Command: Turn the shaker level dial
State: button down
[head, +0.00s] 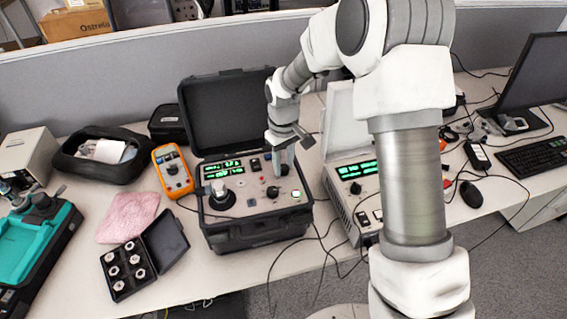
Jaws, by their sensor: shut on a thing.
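The shaker calibrator is an open black case (262,235) on the bench, with a grey panel, green lit readouts (222,169) and a metal shaker post (218,190) at the panel's left. A small dark knob, the shaker level dial (272,192), is on the right half of the panel. My gripper (280,174) points down from above at this dial and is shut on it. The fingers partly hide the dial, so its pointer and the exact contact cannot be made out.
The case's raised lid (222,105) stands behind the panel. A second instrument (358,190) stands close on the right. An orange multimeter (173,172), a pink cloth (128,215) and a box of fittings (126,268) lie on the left. Cables hang over the front edge.

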aim_at(284, 167)
jog(key=n, duration=0.4)
jog(key=shift+n+p, duration=0.3)
jog(key=shift+n, duration=0.1)
dwell(0.5)
jog(key=c, duration=0.5)
grip_release()
jog(key=shift+r, duration=0.1)
notch_tip(284, 167, up, 17)
jog(key=shift+r+p, duration=0.15)
jog(key=shift+p, duration=0.35)
